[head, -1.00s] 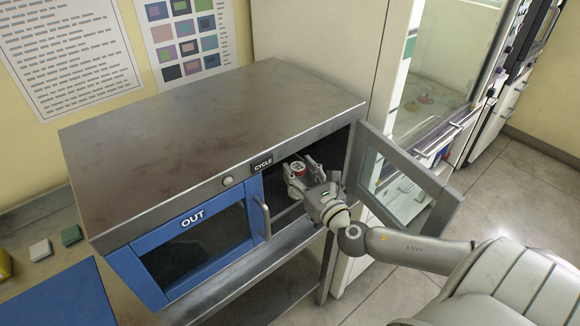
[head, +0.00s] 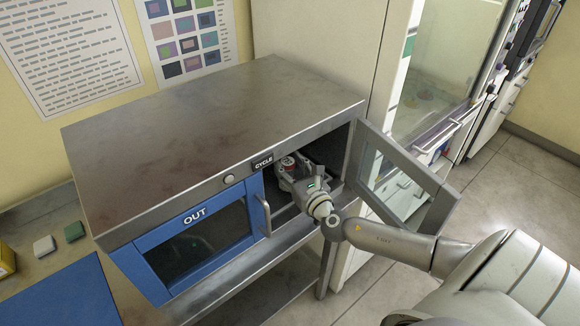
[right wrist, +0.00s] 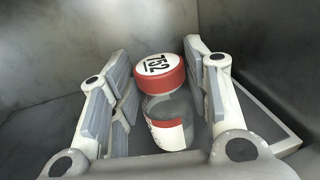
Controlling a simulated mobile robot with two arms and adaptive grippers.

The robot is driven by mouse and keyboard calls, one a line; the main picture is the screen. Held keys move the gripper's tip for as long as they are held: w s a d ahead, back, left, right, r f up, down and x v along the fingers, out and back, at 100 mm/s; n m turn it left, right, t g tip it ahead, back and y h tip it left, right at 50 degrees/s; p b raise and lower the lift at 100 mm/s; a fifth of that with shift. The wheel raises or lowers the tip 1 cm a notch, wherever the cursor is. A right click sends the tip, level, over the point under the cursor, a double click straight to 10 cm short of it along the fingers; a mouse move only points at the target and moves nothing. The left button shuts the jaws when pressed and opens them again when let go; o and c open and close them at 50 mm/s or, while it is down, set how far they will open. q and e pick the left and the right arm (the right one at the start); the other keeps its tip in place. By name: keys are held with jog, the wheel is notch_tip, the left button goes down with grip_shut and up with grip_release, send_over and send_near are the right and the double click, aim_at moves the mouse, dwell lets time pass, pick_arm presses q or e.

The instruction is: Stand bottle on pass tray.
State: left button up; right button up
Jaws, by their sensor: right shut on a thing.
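The bottle looks upright. A grey tray rim (right wrist: 270,122) shows to the right of the bottle in the right wrist view. Whether the bottle's base touches the tray is hidden. My left gripper is not in view.
The pass box (head: 210,130) has a closed blue OUT door (head: 195,250) on the left. Its glazed right door (head: 405,185) stands swung open beside my right arm. Bare metal walls surround the gripper. A blue mat (head: 65,295) lies at lower left.

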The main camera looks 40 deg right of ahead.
jog(key=shift+f, duration=0.15)
jog(key=o, duration=1.1)
jog(key=shift+c, duration=0.2)
jog(key=shift+r, duration=0.25)
jog(key=s+a+b, duration=0.1)
jog(key=s+b, duration=0.1)
jog(key=s, duration=1)
jog(key=shift+a, duration=0.25)
